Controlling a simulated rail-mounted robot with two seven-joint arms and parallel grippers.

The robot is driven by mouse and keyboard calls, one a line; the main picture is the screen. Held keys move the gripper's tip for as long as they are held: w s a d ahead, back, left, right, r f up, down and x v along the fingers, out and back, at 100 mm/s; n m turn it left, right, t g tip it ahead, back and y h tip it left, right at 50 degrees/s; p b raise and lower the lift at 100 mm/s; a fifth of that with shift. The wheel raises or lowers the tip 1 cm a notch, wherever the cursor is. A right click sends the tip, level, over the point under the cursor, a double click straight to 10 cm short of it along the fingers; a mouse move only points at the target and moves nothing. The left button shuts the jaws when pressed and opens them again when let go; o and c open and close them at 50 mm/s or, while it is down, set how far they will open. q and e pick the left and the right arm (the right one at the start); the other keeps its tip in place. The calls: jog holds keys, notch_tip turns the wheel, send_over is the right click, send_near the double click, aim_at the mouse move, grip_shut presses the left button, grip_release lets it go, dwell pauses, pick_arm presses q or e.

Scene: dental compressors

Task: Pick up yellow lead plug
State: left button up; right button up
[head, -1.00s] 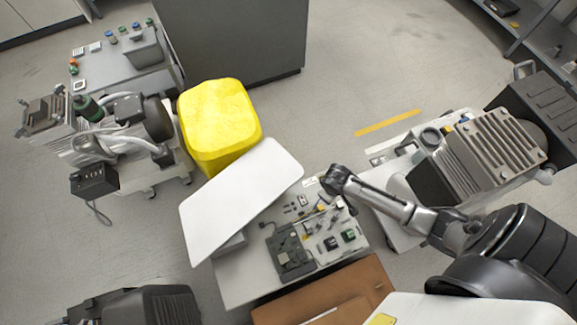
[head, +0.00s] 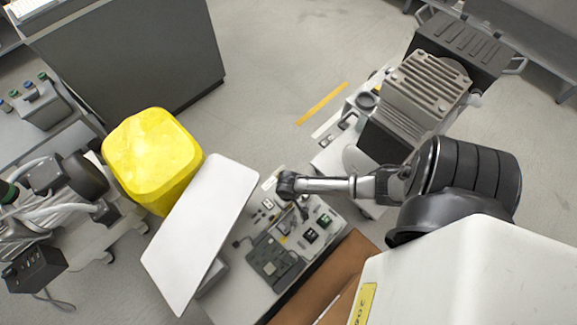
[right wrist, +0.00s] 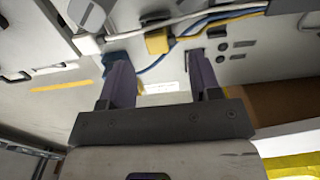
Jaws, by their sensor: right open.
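The yellow lead plug (right wrist: 157,42) shows in the right wrist view as a small yellow block with a yellow cable running right from it. It lies just beyond and between the two fingertips of my right gripper (right wrist: 158,62). In the head view my right gripper (head: 303,210) hangs over the board of small parts (head: 275,262); the plug cannot be made out clearly there. My left gripper is not in view.
A white plug (right wrist: 88,44) with a white cable and a blue cable (right wrist: 150,70) lie close to the fingers. A white panel (head: 205,220) and yellow bin (head: 152,155) stand left of the board. A ribbed compressor (head: 425,85) stands beyond my arm.

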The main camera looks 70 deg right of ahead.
jog(key=shift+w+f, duration=0.1)
jog(key=shift+f, duration=0.35)
jog(key=f+b, duration=0.4)
jog(key=f, duration=0.1)
jog(key=shift+d, duration=0.25)
jog(key=shift+r, duration=0.1)
jog(key=c, duration=1)
notch_tip(320, 180, up, 10)
jog(key=p, duration=0.6)
jog(key=shift+r+p, duration=1.35)
jog(key=shift+p, duration=0.4)
